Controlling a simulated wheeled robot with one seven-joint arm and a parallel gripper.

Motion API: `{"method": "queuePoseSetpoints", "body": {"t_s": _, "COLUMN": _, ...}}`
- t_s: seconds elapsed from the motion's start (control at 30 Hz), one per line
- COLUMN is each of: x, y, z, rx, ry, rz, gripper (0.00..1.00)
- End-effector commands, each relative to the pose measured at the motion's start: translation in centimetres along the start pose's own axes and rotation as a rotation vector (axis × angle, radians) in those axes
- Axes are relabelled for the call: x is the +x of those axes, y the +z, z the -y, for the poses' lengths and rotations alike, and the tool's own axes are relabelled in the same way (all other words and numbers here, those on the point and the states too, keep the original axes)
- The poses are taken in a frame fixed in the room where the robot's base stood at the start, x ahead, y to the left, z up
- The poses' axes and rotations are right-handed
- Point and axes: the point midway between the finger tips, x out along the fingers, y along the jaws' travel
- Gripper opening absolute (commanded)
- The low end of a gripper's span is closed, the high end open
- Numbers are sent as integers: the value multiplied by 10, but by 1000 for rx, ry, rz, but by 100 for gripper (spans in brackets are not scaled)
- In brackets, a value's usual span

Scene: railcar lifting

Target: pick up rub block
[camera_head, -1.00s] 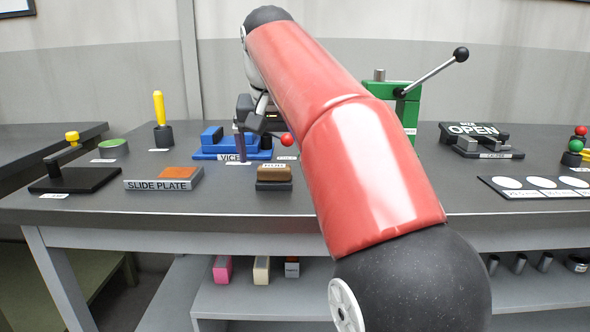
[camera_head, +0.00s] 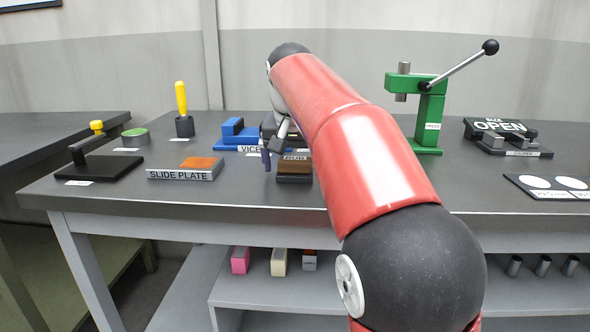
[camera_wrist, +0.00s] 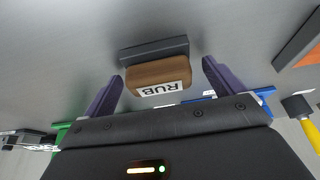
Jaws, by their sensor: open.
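The rub block (camera_head: 295,166) is a brown wooden block with a white RUB label, sitting on a dark base on the bench, right of the slide plate. My gripper (camera_head: 270,150) is beside it in the head view, partly covered by my red arm. In the wrist view the rub block (camera_wrist: 158,73) lies upside down in the picture, between and beyond the two purple fingers of my gripper (camera_wrist: 160,84). The fingers are apart and empty. They do not appear to touch the block. The dark base (camera_wrist: 154,50) shows behind it.
The slide plate (camera_head: 185,174) lies to the left. The blue vice (camera_head: 238,135) stands behind, near the gripper. The green press (camera_head: 430,115) with its lever is at the right. Bare bench top lies between the slide plate and the rub block.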

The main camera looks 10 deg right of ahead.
Motion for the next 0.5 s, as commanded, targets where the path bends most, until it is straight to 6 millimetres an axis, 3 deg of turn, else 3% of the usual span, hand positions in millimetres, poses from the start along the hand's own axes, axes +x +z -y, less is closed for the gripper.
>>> {"method": "queuePoseSetpoints", "body": {"t_s": 0.07, "x": 0, "y": 0, "z": 0, "rx": 0, "ry": 0, "rz": 0, "gripper": 94}}
{"method": "queuePoseSetpoints", "body": {"t_s": 0.43, "x": 0, "y": 0, "z": 0, "rx": 0, "ry": 0, "rz": 0, "gripper": 46}}
{"method": "queuePoseSetpoints", "body": {"t_s": 0.5, "x": -1, "y": 0, "z": 0, "rx": 0, "ry": 0, "rz": -1, "gripper": 43}}
